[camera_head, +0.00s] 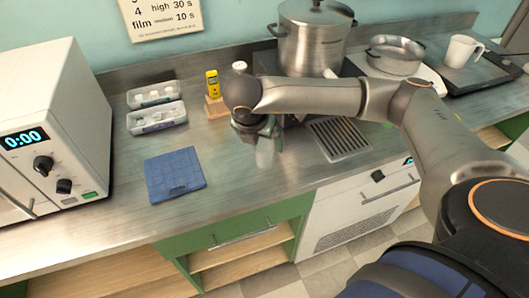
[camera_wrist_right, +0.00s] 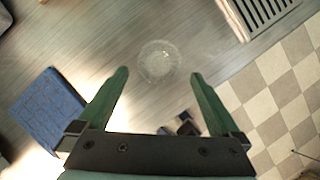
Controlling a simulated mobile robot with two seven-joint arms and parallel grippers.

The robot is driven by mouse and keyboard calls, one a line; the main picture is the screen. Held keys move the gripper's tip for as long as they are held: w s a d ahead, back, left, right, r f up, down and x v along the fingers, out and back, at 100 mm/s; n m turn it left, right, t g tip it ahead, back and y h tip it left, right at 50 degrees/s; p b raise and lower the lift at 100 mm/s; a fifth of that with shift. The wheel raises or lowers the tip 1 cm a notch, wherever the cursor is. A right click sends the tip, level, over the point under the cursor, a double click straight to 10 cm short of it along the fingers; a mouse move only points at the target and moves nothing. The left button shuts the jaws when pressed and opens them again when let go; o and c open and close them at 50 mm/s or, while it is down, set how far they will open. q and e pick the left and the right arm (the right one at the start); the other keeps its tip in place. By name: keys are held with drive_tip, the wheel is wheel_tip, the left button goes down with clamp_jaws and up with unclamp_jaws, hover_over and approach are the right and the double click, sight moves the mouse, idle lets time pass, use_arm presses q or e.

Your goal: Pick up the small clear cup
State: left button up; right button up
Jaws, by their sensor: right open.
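The small clear cup (camera_wrist_right: 158,60) stands on the metal counter in the right wrist view, seen from above as a round see-through shape. It lies just beyond the fingertips, centred between them. My right gripper (camera_wrist_right: 159,76) is open and empty, with its two green fingers spread wider than the cup. In the head view the cup (camera_head: 265,153) shows faintly on the counter below my right gripper (camera_head: 258,130), which hides part of it. My left gripper is in neither view.
A blue mat (camera_head: 174,175) lies left of the cup. White trays (camera_head: 156,117) and a yellow device (camera_head: 212,84) stand behind. A microwave (camera_head: 50,130) is at the left, a vent grille (camera_head: 339,139) at the right, and a large pot (camera_head: 313,38) at the back.

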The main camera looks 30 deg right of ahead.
sight(265, 146)
drive_tip(key=shift+p+x, duration=0.6)
drive_tip(key=shift+x, duration=2.15)
drive_tip(key=shift+w+d+r, duration=0.1)
drive_tip(key=shift+w+r, duration=0.05)
drive_tip(key=shift+w, duration=0.05)
drive_tip(key=c, duration=1.2)
drive_tip(key=shift+c, duration=0.2)
